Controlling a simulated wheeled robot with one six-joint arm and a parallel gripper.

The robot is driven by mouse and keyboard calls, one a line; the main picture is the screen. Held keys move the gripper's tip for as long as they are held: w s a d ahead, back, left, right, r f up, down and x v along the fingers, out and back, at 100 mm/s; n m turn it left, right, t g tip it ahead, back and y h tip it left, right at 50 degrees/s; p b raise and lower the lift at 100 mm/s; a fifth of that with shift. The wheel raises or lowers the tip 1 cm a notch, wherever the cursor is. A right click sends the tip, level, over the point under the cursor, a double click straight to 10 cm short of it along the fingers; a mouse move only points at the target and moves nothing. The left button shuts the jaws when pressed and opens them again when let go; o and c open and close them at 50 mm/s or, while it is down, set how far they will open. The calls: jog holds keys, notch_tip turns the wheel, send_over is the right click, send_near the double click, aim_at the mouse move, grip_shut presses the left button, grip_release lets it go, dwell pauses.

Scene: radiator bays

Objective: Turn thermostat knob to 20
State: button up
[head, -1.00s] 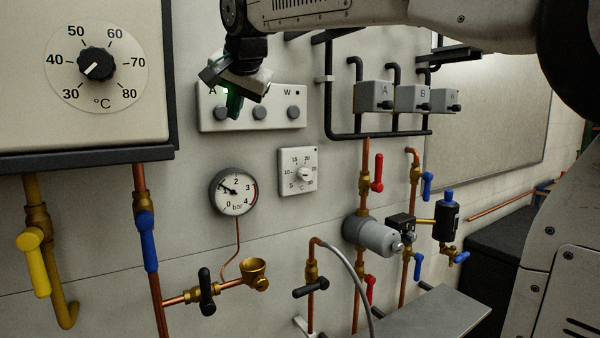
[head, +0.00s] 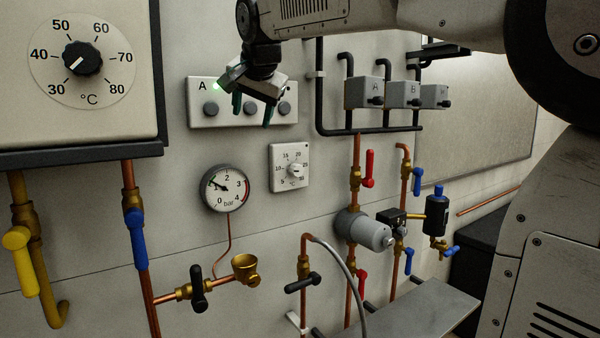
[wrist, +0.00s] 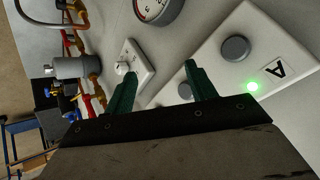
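The thermostat (head: 289,168) is a small white square plate on the wall with a scale in °C, marked 15 and 20 among others, and a small white knob (head: 295,171) at its centre. In the wrist view the thermostat (wrist: 140,62) and its knob (wrist: 121,68) show beyond one finger, partly hidden by it. The knob's exact setting is too small to read. My gripper (head: 252,110) is above and left of the thermostat, in front of the button panel. In the wrist view its green fingers (wrist: 157,82) are apart with nothing between them.
The button panel (head: 205,119) with a green light stands above the thermostat. A pressure gauge (head: 225,188) is to its left, and a pipe with a red lever (head: 368,168) to its right. A large boiler dial (head: 82,59) is at upper left.

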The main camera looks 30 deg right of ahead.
jog(key=d+f+n+t+h, duration=0.1)
jog(key=d+f+n+h, duration=0.15)
jog(key=d+f, duration=0.8)
jog(key=d+f+n+t+h, duration=0.25)
jog(key=d+f, duration=0.25)
jog(key=d, duration=1)
jog(key=n+t+y, duration=0.6)
jog(key=n+y, duration=0.2)
jog(key=n, duration=0.6)
send_near(299, 171)
jog(key=w, duration=0.2)
jog(key=shift+h, duration=0.3)
jog(key=w, duration=0.7)
jog(key=shift+w+a, duration=0.25)
jog(key=shift+a, duration=0.1)
jog(key=c, duration=1)
